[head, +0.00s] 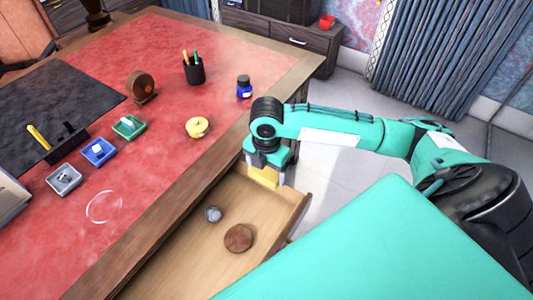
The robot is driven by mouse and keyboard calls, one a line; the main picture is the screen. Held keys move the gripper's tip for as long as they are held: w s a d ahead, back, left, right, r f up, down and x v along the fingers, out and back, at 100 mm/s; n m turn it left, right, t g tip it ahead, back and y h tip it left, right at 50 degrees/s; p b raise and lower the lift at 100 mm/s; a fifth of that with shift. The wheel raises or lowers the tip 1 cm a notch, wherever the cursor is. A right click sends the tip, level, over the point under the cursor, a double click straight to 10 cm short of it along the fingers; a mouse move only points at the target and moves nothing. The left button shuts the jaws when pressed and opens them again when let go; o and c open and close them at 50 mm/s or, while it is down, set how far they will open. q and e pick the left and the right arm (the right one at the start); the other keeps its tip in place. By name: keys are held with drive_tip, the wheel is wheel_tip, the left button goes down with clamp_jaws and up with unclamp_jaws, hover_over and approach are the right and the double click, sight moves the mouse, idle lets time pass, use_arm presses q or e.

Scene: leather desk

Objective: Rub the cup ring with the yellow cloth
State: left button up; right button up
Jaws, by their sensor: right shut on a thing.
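The cup ring (104,207) is a faint pale circle on the red leather desk top, near its front edge. The yellow cloth (264,177) is at the far right end of the open drawer. My right gripper (267,165) points down over that corner of the drawer and is shut on the cloth, hiding part of it. I cannot tell whether the cloth still touches the drawer floor. My left gripper is not in view.
The open drawer (183,262) also holds a grey ball (212,214) and a brown disc (238,239). On the desk stand small trays (64,180), a round yellow object (197,127), an ink bottle (244,87) and a pen cup (194,71). The leather around the ring is clear.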

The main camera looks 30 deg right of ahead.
drive_tip(key=shift+r, duration=0.15)
drive_tip(key=o, duration=0.4)
drive_tip(key=c, duration=0.3)
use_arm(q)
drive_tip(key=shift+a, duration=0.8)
